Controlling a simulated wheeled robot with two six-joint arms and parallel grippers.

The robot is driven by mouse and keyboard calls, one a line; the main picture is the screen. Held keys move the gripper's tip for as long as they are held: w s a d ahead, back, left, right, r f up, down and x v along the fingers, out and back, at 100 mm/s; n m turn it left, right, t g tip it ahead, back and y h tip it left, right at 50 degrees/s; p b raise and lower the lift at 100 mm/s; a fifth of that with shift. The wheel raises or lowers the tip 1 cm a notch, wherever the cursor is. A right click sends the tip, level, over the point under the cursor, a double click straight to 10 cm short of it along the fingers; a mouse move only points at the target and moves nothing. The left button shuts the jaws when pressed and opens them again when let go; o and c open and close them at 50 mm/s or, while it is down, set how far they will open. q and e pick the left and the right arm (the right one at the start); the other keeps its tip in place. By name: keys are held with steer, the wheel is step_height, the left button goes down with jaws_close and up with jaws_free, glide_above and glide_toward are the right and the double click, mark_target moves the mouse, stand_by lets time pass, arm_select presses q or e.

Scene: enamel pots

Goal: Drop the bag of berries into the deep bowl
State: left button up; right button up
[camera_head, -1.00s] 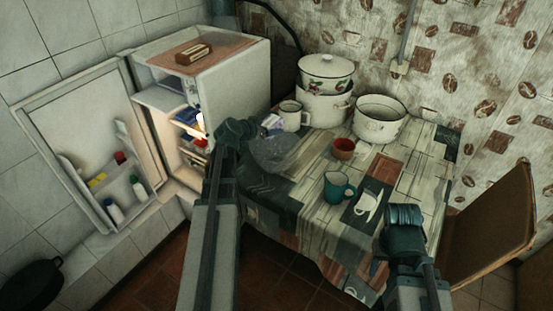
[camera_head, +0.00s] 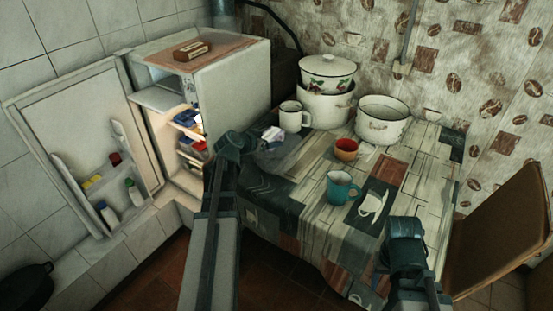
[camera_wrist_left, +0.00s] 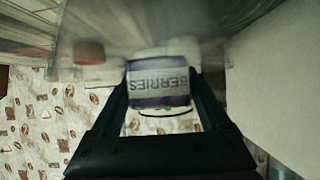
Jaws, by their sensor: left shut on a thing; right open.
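The bag of berries (camera_wrist_left: 158,86) is in the left wrist view, with a white and purple label reading BERRIES between my fingers. Its clear, blurred plastic spreads across the top of that view. In the head view the label part of the bag (camera_head: 273,134) shows just right of my left gripper (camera_head: 256,142), over the table's left side. My left gripper is shut on the bag. A deep white enamel bowl (camera_head: 382,122) stands upright at the back right of the table, apart from the bag. My right gripper (camera_head: 405,227) is open and empty by the table's right front.
A white mug (camera_head: 293,117), a lidded pot (camera_head: 327,74) on a larger white pot (camera_head: 324,107), a red cup (camera_head: 346,149) and a teal mug (camera_head: 341,187) stand on the table. The open fridge (camera_head: 233,92) is left, a chair (camera_head: 505,225) right.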

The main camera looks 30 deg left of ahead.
arm_select(q)
steer(key=o, duration=1.5)
steer(key=shift+p+v, duration=3.3)
steer(key=shift+v, duration=3.65)
steer(key=d+f+m+g+h+p, duration=0.1)
steer(key=d+f+g+h, duration=0.15)
steer(key=d, duration=0.85)
steer(key=d+f+m+g+h+p, duration=0.1)
steer(key=d+f+g, duration=0.15)
steer(key=d, duration=0.75)
steer(key=s+d+g+y+p, duration=0.1)
steer(key=s+d+g+y, duration=0.1)
steer(key=s+d, duration=0.2)
steer(key=s+d+f+g+y+p, duration=0.1)
steer(key=s+d+g, duration=0.2)
steer(key=s+d, duration=0.2)
steer(key=s+d+g+y+p, duration=0.1)
steer(key=s+d+g+y, duration=0.1)
steer(key=s+d, duration=0.3)
steer(key=shift+d+f+m+g+y, duration=0.1)
steer(key=shift+d+m+g+y, duration=0.1)
steer(key=shift+d, duration=0.55)
steer(key=shift+d+f+m+g+y, duration=0.1)
steer(key=shift+d+m+y, duration=0.1)
steer(key=shift+d, duration=0.6)
